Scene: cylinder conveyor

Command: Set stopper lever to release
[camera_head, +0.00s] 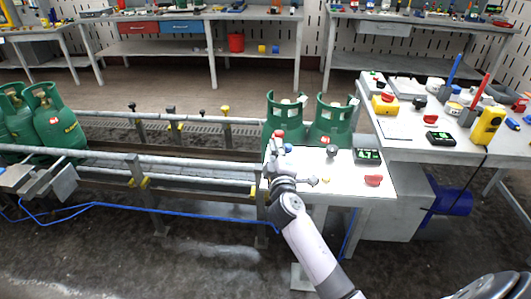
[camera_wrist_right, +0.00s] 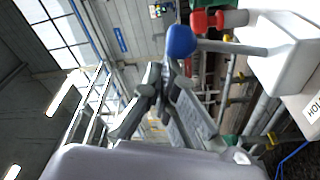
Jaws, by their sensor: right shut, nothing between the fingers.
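Two levers stand at the left end of the white control panel (camera_head: 335,165): one with a red knob (camera_head: 279,134) and one with a blue knob (camera_head: 288,148). I cannot tell from a readable label which is the stopper lever. The right wrist view shows the blue knob (camera_wrist_right: 181,41) close up, on a grey rod from a white box (camera_wrist_right: 280,55), with the red knob (camera_wrist_right: 202,20) beyond it. My right gripper (camera_head: 280,163) is shut and empty at the panel's left edge. Its fingertips (camera_wrist_right: 165,70) are close beside the blue knob; contact is unclear. My left gripper is out of view.
Green gas cylinders stand behind the panel (camera_head: 331,122) and at the far left (camera_head: 57,125). Conveyor rails (camera_head: 190,168) run left from the panel. The panel also has a black knob (camera_head: 332,151), a display (camera_head: 367,156) and a red button (camera_head: 373,181). A cluttered table (camera_head: 400,125) adjoins at right.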

